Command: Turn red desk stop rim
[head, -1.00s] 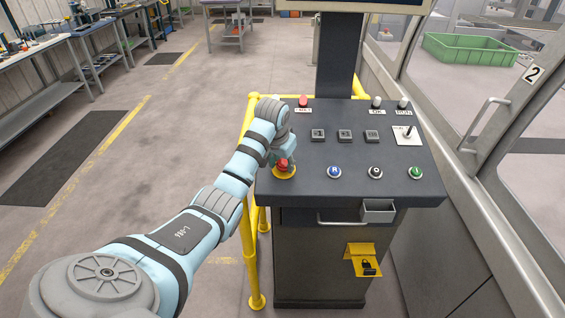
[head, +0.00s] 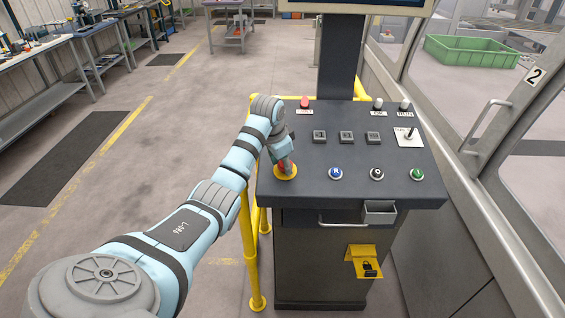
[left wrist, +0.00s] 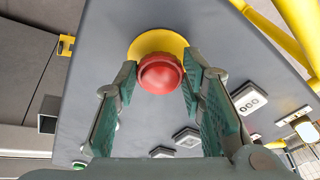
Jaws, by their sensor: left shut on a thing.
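The red desk stop (head: 282,167) is a red mushroom button on a yellow round base (head: 286,175) at the near left of the dark desk panel. My left gripper (head: 287,160) is over it and partly covers it in the head view. In the left wrist view the red button (left wrist: 160,74) sits between the two green-padded fingers (left wrist: 160,80), one on each side, with the yellow base (left wrist: 158,43) behind it. The left gripper is shut on the button's rim. My right gripper is not in view.
Blue, black and green buttons (head: 376,173) line the desk's near edge, with several square dark buttons (head: 346,137) behind. A yellow rail (head: 255,255) stands left of the desk. A door handle (head: 484,126) is at the right.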

